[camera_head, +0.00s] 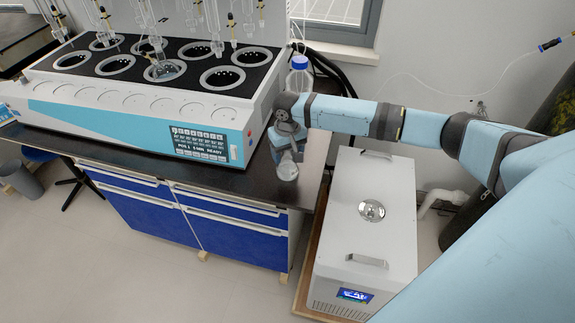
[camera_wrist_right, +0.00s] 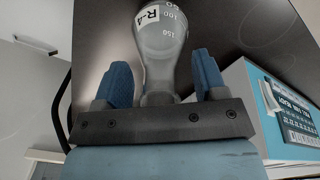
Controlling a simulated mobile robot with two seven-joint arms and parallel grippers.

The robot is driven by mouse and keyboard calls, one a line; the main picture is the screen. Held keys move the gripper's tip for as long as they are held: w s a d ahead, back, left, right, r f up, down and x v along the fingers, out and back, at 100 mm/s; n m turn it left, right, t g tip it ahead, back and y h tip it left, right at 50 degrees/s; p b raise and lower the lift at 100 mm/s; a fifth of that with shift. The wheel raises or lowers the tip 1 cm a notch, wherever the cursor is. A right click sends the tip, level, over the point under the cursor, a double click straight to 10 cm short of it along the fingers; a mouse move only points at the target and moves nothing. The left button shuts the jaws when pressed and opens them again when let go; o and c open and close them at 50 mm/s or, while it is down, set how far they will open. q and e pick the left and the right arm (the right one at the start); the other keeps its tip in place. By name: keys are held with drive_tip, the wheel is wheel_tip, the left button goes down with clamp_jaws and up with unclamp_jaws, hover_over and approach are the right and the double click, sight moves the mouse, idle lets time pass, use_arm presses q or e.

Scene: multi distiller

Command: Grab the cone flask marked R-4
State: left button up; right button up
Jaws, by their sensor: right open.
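The cone flask marked R-4 (camera_wrist_right: 160,35) is clear glass with a white label and volume marks. In the right wrist view its neck lies between the two blue fingers of my right gripper (camera_wrist_right: 160,85), with a gap on each side. My right gripper is open. In the head view the flask (camera_head: 287,168) stands upright on the dark bench top near its right end, and my right gripper (camera_head: 284,146) is at its upper part. The gripper and wrist hide part of the flask there. My left gripper is not in view.
The multi distiller (camera_head: 150,95) stands left of the flask, with several round heating wells and glassware above. A blue-capped bottle (camera_head: 299,75) is behind my right wrist. A white chiller box (camera_head: 365,220) stands on the floor right of the bench (camera_head: 225,185).

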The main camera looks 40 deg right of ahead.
clamp_jaws()
drive_tip(key=shift+r, duration=0.2)
